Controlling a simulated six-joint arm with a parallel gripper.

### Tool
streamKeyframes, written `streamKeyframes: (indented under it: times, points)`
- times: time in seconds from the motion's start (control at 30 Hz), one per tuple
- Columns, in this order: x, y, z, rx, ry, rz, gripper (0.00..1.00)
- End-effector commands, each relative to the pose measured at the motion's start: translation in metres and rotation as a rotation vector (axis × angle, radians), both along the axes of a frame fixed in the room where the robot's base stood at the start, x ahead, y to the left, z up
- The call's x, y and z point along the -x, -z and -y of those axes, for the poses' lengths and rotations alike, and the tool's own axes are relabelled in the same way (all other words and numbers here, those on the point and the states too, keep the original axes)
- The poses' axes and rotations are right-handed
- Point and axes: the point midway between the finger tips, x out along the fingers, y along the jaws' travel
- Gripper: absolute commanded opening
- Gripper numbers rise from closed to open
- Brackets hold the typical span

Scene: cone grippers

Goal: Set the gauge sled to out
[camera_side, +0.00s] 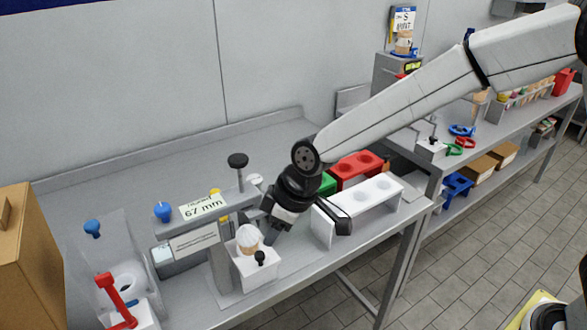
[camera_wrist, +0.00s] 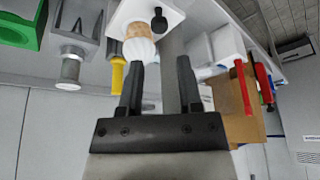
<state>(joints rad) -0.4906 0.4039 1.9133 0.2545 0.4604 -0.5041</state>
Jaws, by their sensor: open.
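The gauge (camera_side: 222,229) is a grey stand with a "67 mm" card on top and a black-topped post. What looks like its sled (camera_side: 256,272) is a white block with a small black knob (camera_side: 260,258), on the grey plate at the stand's foot. A pale cone with a white ribbed top (camera_side: 248,237) sits in the block. Block (camera_wrist: 168,7), knob (camera_wrist: 158,19) and cone (camera_wrist: 138,45) also show in the wrist view. My gripper (camera_wrist: 160,66) is open, its fingertips close to the cone and apart from the knob. In the side view it hangs just above right of the block.
A white rack (camera_side: 365,197), a red rack (camera_side: 357,168) and a green block stand close right of my gripper. A red-handled device (camera_side: 115,292) and blue knobs are at the left. A cardboard box (camera_side: 25,255) stands at the left edge. The bench behind the gauge is clear.

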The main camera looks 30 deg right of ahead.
Motion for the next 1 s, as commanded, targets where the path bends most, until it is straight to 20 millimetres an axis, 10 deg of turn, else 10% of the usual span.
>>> streamKeyframes:
  times: [1.0]
  points:
    - [-0.020,0.069,-0.020,0.000,0.002,0.002,0.45]
